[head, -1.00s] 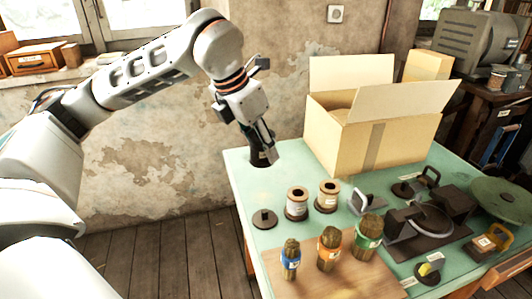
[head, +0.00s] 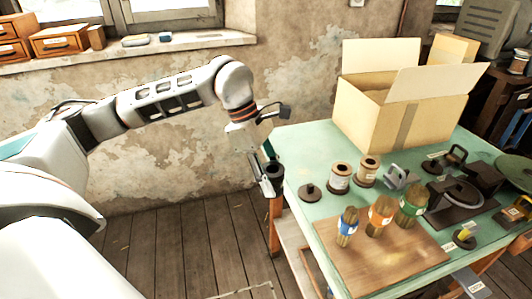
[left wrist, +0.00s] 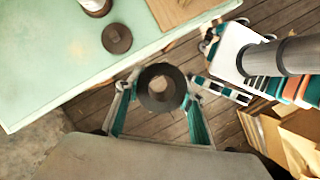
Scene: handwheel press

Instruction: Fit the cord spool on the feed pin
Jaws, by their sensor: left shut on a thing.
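My left gripper (head: 268,172) is shut on a dark cord spool with a round hole, which shows in the head view (head: 276,176) and between the fingers in the left wrist view (left wrist: 155,101). The spool is over the floor, just off the table's left edge, with its hole facing up. A dark round base with a short pin, apparently the feed pin (head: 310,193), stands bare on the table near that edge. The same base shows in the left wrist view (left wrist: 117,38), apart from the held spool. My right gripper is not in view.
On the green table (head: 296,147), two pale spools (head: 341,179) (head: 368,170) stand right of the bare pin. Several bundles stand on a wooden board (head: 385,262) in front. An open cardboard box (head: 375,118) stands behind; a dark press (head: 455,195) is at right.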

